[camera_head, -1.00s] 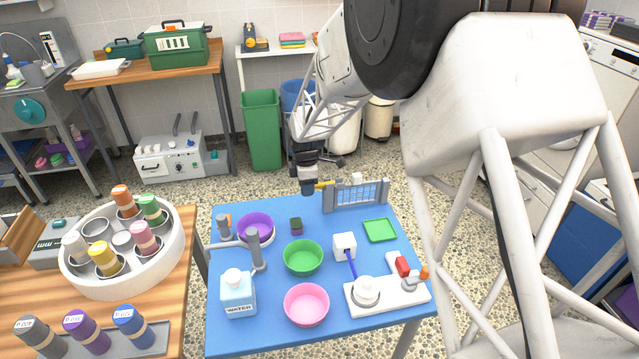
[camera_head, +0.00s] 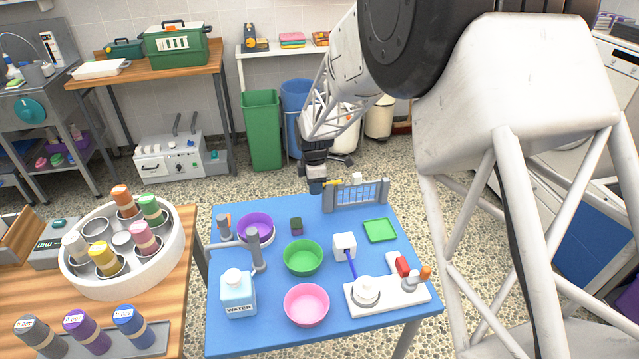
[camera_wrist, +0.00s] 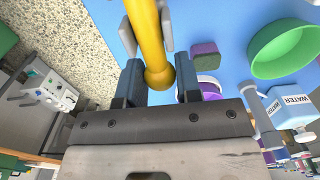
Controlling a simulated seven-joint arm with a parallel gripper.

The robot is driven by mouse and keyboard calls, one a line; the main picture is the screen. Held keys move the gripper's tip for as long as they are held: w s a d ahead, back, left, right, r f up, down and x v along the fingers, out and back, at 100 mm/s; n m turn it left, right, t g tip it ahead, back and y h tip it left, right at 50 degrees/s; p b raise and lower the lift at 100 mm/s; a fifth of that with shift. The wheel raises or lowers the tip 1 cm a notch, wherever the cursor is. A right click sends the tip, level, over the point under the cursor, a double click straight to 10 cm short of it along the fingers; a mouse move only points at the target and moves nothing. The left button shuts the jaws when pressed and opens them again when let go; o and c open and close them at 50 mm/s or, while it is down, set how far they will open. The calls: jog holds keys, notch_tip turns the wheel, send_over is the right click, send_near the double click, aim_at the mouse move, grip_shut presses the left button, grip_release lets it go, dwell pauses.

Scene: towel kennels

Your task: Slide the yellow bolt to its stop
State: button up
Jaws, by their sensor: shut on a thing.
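The yellow bolt (camera_head: 335,183) lies along the top left of the small grey gate (camera_head: 328,198), at the back of the blue table. In the head view my gripper (camera_head: 316,188) is at the bolt's left end and hides part of it. In the wrist view the yellow bolt (camera_wrist: 148,35) is a rod with a rounded knob, running between the two dark fingers of my gripper (camera_wrist: 156,82). My gripper is shut on the bolt. The bolt's stop cannot be made out clearly.
A white block (camera_head: 356,178) sits at the top of the gate. The purple bowl (camera_head: 255,227), the dark small block (camera_head: 296,226) and the green tray (camera_head: 380,231) are nearby on the blue table (camera_head: 225,335). The floor behind the table is open.

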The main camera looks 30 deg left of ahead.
jog(key=shift+w+d, duration=0.2)
jog(key=shift+w, duration=0.05)
dwell(0.4)
jog(key=o, duration=1.3)
jog(key=shift+r, duration=0.2)
jog(key=shift+r, duration=4.85)
